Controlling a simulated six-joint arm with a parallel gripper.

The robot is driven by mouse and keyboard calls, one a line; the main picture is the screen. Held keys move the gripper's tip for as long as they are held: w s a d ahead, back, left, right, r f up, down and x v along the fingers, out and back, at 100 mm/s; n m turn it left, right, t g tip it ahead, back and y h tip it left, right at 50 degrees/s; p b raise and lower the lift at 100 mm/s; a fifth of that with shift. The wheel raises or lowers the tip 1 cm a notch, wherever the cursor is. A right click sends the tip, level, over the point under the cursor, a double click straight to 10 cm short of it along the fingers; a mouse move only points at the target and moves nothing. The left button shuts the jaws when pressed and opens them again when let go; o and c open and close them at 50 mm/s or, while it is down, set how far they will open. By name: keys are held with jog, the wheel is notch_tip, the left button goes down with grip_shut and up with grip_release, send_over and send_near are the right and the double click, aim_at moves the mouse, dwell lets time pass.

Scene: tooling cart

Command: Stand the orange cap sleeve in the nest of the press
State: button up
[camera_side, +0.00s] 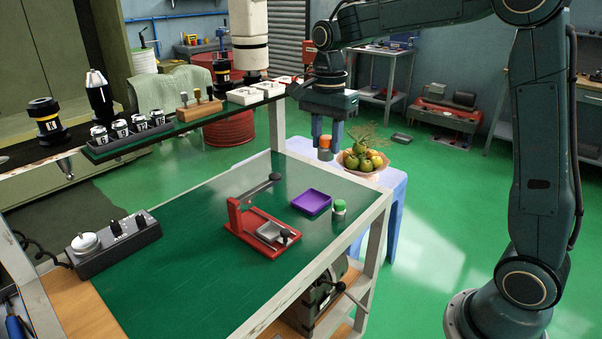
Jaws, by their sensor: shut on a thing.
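The orange cap sleeve (325,141) is between the fingers of my gripper (326,147), which is shut on it. My gripper points down and holds the sleeve in the air, above and beyond the cart top's far right part. The fingers hide the sleeve's sides. The red press (240,222) stands on the green cart top, with a dark-knobbed lever raised at its back. Its grey nest (270,231) sits low at the front of the press, apart from the sleeve and to its lower left. Detail inside the nest is too small to tell.
A dark control box (115,237) is at left. An upper shelf (190,123) carries tools and small parts. A fruit bowl (363,163) stands behind the cart.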

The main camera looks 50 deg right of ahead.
jog(key=w+a+r, duration=0.3)
jog(key=w+a, duration=0.4)
jog(key=a, duration=0.4)
send_over(271, 231)
jog(key=shift+m, duration=0.3)
notch_tip(271, 231, down, 16)
jog(key=shift+f, duration=2.15)
jog(key=shift+f, duration=0.15)
jog(key=o, duration=0.7)
